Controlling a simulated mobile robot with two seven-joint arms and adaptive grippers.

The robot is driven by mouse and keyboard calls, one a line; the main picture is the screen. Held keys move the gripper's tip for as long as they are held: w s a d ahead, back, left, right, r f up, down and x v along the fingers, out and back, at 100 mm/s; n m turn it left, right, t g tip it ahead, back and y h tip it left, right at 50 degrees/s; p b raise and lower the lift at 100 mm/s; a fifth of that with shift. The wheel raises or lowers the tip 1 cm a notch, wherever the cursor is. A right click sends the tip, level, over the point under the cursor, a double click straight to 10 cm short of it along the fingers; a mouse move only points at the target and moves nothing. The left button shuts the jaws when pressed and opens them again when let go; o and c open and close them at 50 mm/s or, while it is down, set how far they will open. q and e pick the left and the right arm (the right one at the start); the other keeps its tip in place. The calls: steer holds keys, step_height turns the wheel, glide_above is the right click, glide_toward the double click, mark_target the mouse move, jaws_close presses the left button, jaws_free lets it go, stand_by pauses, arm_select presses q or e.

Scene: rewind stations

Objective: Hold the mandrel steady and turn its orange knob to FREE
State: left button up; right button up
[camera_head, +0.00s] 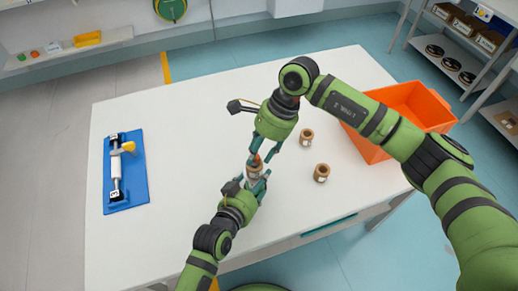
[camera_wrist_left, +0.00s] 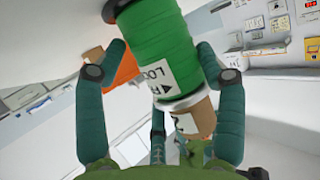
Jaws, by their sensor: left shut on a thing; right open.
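My left gripper (camera_head: 258,180) is shut on a small upright piece, the mandrel (camera_head: 253,172), above the white table. In the left wrist view it is a green cylinder (camera_wrist_left: 155,45) between the two fingers. A white label (camera_wrist_left: 157,77) on it shows part of the word LOCK and an arrow. A bit of the orange knob (camera_head: 256,157) shows at the mandrel's upper end in the head view. My right gripper (camera_head: 263,153) is open, its fingertips close around or beside the knob; contact cannot be told. The knob's setting is hidden.
Two tan rolls (camera_head: 306,137) (camera_head: 322,173) stand on the table (camera_head: 215,115) right of the grippers. An orange crate (camera_head: 425,98) is at the right edge. A blue fixture (camera_head: 135,190) with a white roller and yellow handle lies at left. The table between is clear.

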jaws_close()
steer(key=shift+m, duration=0.4)
steer(key=m+t, duration=0.1)
steer(key=m, duration=0.1)
steer(key=m+t, duration=0.1)
steer(key=shift+s+d+m, duration=0.1)
steer(key=shift+s+m, duration=0.2)
steer(key=shift+m, duration=0.1)
steer(key=m, duration=0.1)
steer(key=m+t, duration=0.1)
steer(key=m, duration=0.2)
steer(key=shift+s+m+t, duration=0.25)
steer(key=shift+m+t, duration=0.05)
steer(key=shift+t, duration=0.1)
steer(key=m, duration=0.2)
steer(key=m+t+h, duration=0.1)
steer(key=m, duration=0.3)
steer(key=shift+s+a+t+h, duration=0.25)
steer(key=shift+t+h, duration=0.05)
steer(key=shift+t, duration=0.1)
steer(key=m, duration=0.2)
steer(key=m+h, duration=0.1)
steer(key=m, duration=0.1)
steer(key=shift+s+a+m+t+h, duration=0.1)
steer(key=shift+a+m+t+h, duration=0.1)
steer(key=shift+m+t+h, duration=0.1)
steer(key=shift+m+h, duration=0.5)
steer(key=shift+m, duration=0.6)
